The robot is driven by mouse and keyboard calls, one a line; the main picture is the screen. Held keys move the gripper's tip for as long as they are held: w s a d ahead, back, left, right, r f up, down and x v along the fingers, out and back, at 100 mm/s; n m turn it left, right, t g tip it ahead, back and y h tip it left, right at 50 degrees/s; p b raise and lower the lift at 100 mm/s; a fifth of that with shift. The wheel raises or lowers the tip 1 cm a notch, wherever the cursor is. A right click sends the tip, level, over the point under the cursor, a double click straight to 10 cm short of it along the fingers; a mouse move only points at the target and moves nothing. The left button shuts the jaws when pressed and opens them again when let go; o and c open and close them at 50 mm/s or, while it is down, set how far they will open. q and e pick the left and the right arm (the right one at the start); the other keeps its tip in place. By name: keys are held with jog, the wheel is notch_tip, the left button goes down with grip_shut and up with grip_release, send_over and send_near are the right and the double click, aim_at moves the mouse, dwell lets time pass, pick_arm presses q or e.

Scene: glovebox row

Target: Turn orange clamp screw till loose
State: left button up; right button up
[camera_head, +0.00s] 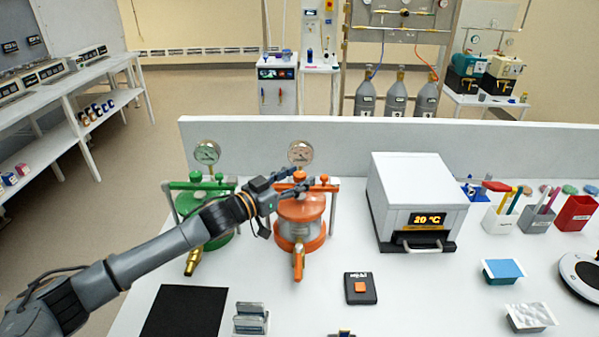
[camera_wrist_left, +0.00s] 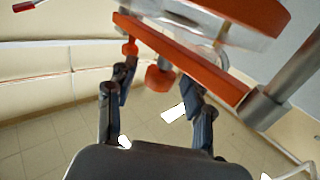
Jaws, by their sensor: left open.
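The orange clamp vessel (camera_head: 300,208) stands on the white bench with an orange bar across its top. Two orange knobs sit on the bar, one near the middle (camera_head: 299,175) and one further right (camera_head: 323,179). My left gripper (camera_head: 298,182) reaches in from the left at the height of the bar, open. In the left wrist view, the picture is upside down. The bar (camera_wrist_left: 185,60) runs diagonally; the nearer knob (camera_wrist_left: 160,78) shows between the open fingers, and the farther knob (camera_wrist_left: 130,48) shows beside one fingertip. Contact cannot be told. My right gripper is not seen.
A green clamp vessel (camera_head: 205,205) stands left, under my arm. Pressure gauges rise behind both vessels. A low grey wall (camera_head: 390,145) closes the back.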

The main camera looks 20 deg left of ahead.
pick_arm(q)
jog(key=shift+w+d, duration=0.25)
jog(key=shift+w, duration=0.15)
grip_shut()
jog(key=shift+d+f+n+y, duration=0.1)
jog(key=shift+n+y, duration=0.2)
jog(key=shift+y, duration=0.1)
jog(key=shift+n+t+y+b, duration=0.4)
jog(key=shift+n+t+y, duration=0.1)
jog(key=shift+n+y, duration=0.15)
jog(key=n+t+y, duration=0.1)
jog(key=n+y, duration=0.1)
jog(key=y, duration=0.2)
jog(key=shift+n+b, duration=0.25)
jog(key=shift+b, duration=0.1)
jog(key=shift+n+y+b, duration=0.4)
jog(key=shift+n+y, duration=0.4)
jog(key=shift+y, duration=0.65)
jog(key=shift+r+y, duration=0.2)
jog(key=shift+y, duration=0.1)
